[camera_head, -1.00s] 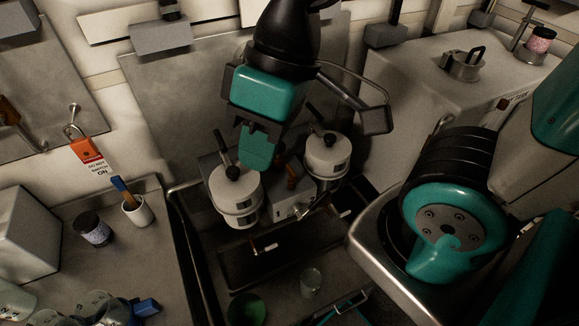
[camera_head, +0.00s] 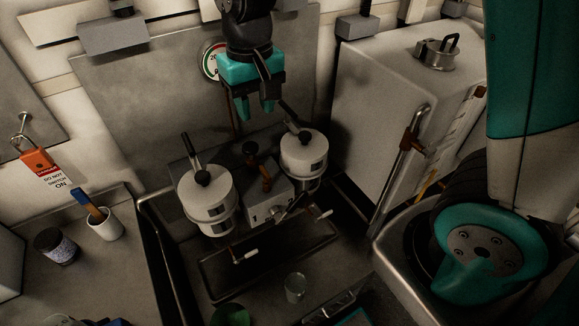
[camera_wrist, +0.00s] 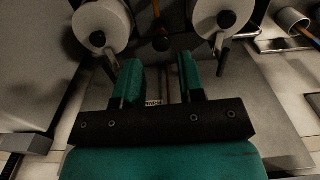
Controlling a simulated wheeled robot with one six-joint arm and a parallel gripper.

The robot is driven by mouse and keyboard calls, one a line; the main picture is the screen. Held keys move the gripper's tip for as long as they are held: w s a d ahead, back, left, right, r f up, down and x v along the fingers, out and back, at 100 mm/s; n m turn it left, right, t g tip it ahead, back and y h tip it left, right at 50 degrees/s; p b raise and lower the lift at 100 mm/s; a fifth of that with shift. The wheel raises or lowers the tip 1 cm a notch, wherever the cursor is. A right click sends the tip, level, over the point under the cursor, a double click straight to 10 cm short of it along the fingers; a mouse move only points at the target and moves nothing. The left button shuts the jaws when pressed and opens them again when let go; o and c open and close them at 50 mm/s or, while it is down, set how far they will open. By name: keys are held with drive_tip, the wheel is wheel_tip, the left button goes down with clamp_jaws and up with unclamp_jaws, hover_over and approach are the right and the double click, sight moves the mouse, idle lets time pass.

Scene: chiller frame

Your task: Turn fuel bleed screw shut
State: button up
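My gripper (camera_head: 254,110) hangs above and behind the filter assembly, fingers pointing down, with nothing between them. In the wrist view my gripper (camera_wrist: 160,80) shows two teal fingers clearly apart. The assembly has a left white canister (camera_head: 207,205) and a right white canister (camera_head: 303,160), each with a black-knobbed lever on top. Between them is a grey block (camera_head: 266,208) with a copper-coloured lever (camera_head: 264,178) and a black knob (camera_head: 250,148). Small fittings sit on the block's front. I cannot tell for certain which part is the fuel bleed screw.
A dark tray (camera_head: 222,282) lies below the assembly, with a small glass (camera_head: 295,287) in front. A large grey tank (camera_head: 385,100) stands to the right. A gauge (camera_head: 212,62) is on the back panel. A white cup (camera_head: 104,226) and a jar (camera_head: 57,246) stand left.

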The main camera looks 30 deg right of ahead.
sight(265, 171)
drive_tip(key=f, duration=0.6)
drive_tip(key=f+p, duration=0.1)
drive_tip(key=f, duration=0.4)
drive_tip(key=f+p, duration=0.1)
drive_tip(key=f, duration=0.5)
drive_tip(key=shift+w+d+f, duration=0.1)
drive_tip(key=shift+d+f, duration=0.25)
drive_tip(key=shift+d, duration=0.05)
